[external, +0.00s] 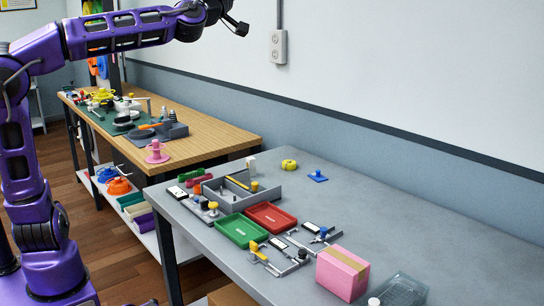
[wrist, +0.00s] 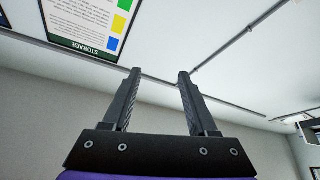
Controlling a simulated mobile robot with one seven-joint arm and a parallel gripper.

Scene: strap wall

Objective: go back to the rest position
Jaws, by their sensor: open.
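My gripper (external: 236,24) is at the end of my purple arm, raised high at the top of the external view, well above the tables. In the wrist view its two dark fingers (wrist: 160,80) stand apart with nothing between them. A storage sign (wrist: 88,22) with coloured squares shows behind the fingers at the upper left of the wrist view.
A grey table (external: 430,215) holds a green tray (external: 242,230), a red tray (external: 270,217), a grey divided box (external: 232,203) and a pink box with a tan strip (external: 342,272). A wooden bench (external: 215,136) with several items stands behind. The air around my gripper looks clear.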

